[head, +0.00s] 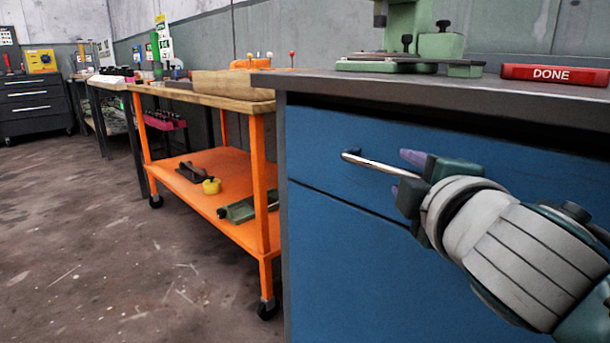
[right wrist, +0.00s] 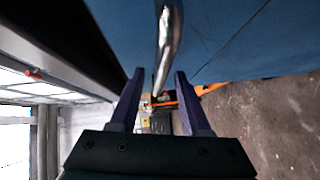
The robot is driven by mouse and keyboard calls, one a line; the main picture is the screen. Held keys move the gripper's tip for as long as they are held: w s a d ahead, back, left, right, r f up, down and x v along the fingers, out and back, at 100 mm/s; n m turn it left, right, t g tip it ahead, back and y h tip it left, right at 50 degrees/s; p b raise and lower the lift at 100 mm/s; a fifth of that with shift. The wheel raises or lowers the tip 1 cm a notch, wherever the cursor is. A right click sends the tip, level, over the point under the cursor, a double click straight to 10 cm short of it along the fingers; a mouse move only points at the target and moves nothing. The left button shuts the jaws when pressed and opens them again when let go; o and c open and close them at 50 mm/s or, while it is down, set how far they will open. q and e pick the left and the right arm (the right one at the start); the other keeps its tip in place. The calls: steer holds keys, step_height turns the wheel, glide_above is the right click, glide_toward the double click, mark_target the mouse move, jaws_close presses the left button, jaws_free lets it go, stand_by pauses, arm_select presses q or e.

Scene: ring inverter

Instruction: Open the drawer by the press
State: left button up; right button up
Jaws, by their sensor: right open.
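The blue drawer (head: 318,146) is at the top of the blue cabinet, under the grey bench top, and looks shut. Its metal bar handle (head: 372,163) runs across its front. The green press (head: 425,48) stands on the bench above. My right gripper (head: 405,173) is open at the handle, with its fingers pointing at the drawer front. In the right wrist view the handle (right wrist: 168,45) runs between the two purple fingers (right wrist: 157,92), with no clear contact on either. The handle's right end is hidden behind the gripper in the head view. My left gripper is not in view.
A red DONE block (head: 553,75) lies on the bench top (head: 500,88), whose edge overhangs the drawer. An orange wheeled cart (head: 228,226) with a wooden top stands to the left. Open floor (head: 80,230) lies farther left.

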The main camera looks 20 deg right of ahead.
steer(key=shift+w+d+f, duration=0.1)
steer(key=shift+w+d, duration=0.1)
steer(key=shift+w, duration=0.3)
jaws_close()
stand_by(1.2)
